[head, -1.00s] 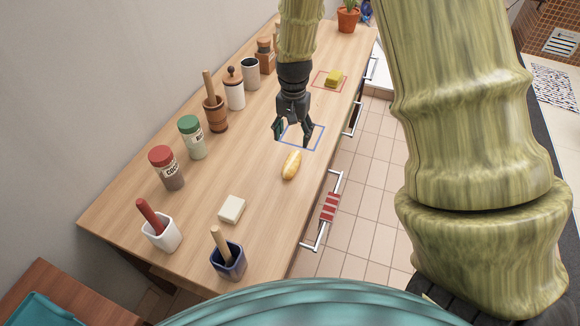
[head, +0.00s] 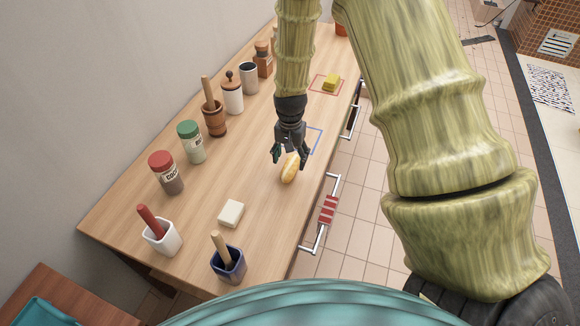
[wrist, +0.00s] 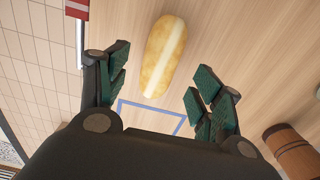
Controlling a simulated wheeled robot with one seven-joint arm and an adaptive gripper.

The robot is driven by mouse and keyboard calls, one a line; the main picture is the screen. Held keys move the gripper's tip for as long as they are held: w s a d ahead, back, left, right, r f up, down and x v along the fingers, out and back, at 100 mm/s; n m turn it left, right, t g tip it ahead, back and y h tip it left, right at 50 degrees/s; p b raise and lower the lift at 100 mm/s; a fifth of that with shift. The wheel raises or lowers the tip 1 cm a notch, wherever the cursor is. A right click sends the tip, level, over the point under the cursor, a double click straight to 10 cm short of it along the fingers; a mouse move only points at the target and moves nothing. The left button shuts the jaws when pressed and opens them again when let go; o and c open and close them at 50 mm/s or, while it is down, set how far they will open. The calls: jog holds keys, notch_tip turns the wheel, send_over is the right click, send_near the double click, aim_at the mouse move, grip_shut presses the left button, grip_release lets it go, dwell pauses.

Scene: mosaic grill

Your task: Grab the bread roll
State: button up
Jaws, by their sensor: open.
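The bread roll (head: 290,170) is a small golden oblong with a pale stripe, lying on the wooden counter near its right edge. It also shows in the wrist view (wrist: 163,56), upper middle, ahead of the fingers and between their lines. My gripper (head: 290,158) is open and empty, above the counter at the roll's far end. In the wrist view its green-padded fingers (wrist: 158,95) are spread apart, one on each side. I cannot tell the exact height of the fingers over the roll.
A blue square outline (head: 316,141) lies by my gripper, and a yellow block (head: 331,82) sits farther back. A white block (head: 231,213), a blue cup (head: 228,264) and a white cup (head: 162,238) stand nearer. Jars line the wall side. Drawer handles (head: 328,209) jut from the right edge.

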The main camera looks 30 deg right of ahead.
aim_at(290, 165)
jog(key=shift+f+p, duration=0.35)
jog(key=shift+f, duration=1.25)
jog(key=shift+s, duration=0.1)
jog(key=shift+c, duration=0.2)
jog(key=c, duration=1.1)
